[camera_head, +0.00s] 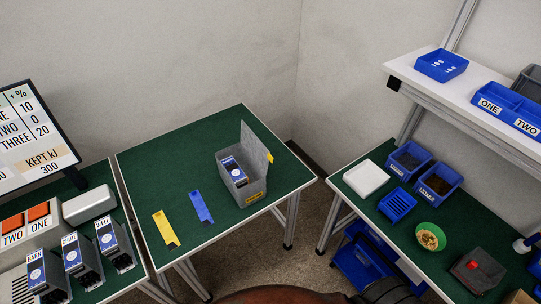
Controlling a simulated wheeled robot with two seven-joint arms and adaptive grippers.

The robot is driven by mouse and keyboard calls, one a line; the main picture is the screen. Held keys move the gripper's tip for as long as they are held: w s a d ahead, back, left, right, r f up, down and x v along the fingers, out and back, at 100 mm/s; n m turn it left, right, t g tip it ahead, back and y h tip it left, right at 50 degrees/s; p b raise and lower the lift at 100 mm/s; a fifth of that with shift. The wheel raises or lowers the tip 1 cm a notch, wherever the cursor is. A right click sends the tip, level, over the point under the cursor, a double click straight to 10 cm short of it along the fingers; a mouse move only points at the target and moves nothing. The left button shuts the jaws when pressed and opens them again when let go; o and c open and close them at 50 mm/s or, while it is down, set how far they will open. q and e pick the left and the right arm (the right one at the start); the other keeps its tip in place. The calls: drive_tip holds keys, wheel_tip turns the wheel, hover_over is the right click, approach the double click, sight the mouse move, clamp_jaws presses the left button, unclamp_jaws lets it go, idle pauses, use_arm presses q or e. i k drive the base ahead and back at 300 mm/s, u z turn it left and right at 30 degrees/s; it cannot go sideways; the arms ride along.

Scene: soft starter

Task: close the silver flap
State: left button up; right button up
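A silver-grey box (243,194) stands on the green table in the middle of the view. Its silver flap (255,142) stands up, open, along the box's back right side, with a small yellow tab at its edge. A dark unit with a blue and white label (233,168) sits inside the box. A yellow label (256,198) is on the box's front. Neither of my grippers can be made out in this view.
A blue strip (201,207) and a yellow strip (165,229) lie left of the box on the green table (160,164). A left bench holds labelled units (75,255) and a screen (30,130). A right bench holds blue bins (408,160) and a green bowl (430,237).

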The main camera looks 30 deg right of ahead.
sight(255, 148)
drive_tip(key=z, duration=1)
drive_tip(key=i, duration=0.85)
drive_tip(key=u, duration=0.15)
